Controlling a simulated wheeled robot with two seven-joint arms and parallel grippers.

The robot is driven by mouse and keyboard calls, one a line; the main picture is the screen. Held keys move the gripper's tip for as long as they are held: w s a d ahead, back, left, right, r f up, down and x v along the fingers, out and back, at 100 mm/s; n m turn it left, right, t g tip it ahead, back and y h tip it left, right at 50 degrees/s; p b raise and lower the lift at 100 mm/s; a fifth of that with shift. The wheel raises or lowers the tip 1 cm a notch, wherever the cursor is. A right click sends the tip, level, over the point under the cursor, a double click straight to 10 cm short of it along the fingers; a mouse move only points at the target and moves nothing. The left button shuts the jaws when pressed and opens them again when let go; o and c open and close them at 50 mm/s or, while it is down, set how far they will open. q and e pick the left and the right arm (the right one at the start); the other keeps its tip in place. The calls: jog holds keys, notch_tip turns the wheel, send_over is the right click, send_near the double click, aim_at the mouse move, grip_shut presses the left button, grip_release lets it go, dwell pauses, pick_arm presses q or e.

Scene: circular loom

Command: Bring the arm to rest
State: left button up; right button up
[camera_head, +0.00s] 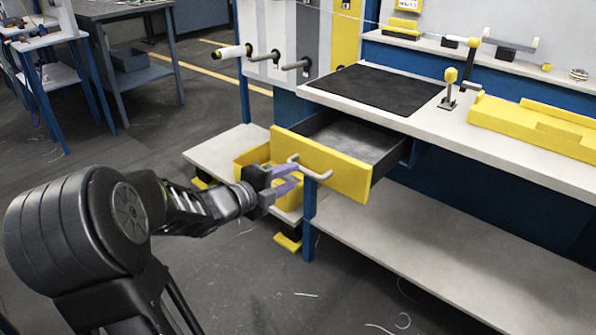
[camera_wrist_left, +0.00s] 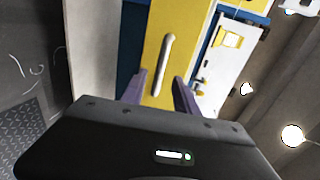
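My left gripper (camera_head: 287,178) is in front of the yellow drawer front (camera_head: 341,175), close to its pale bar handle (camera_head: 312,170). Its two purple fingers stand apart, so it is open and holds nothing. In the left wrist view the open fingers (camera_wrist_left: 162,88) point at the yellow front, and the handle (camera_wrist_left: 166,55) lies ahead, its lower end appearing between them. I cannot tell whether a finger touches it. The drawer is pulled out from under the worktop (camera_head: 455,140), and its grey inside looks empty. My right gripper is not in view.
A yellow bin (camera_head: 252,165) stands on a low pale platform behind my gripper. A pale lower shelf (camera_head: 430,250) runs to the right below the drawer. A dark workbench (camera_head: 120,10) stands at the back left. The floor left of the drawer is mostly open, with scattered thread scraps.

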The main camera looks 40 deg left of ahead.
pick_arm(q)
jog(key=shift+s+r, duration=0.1)
jog(key=shift+s, duration=0.55)
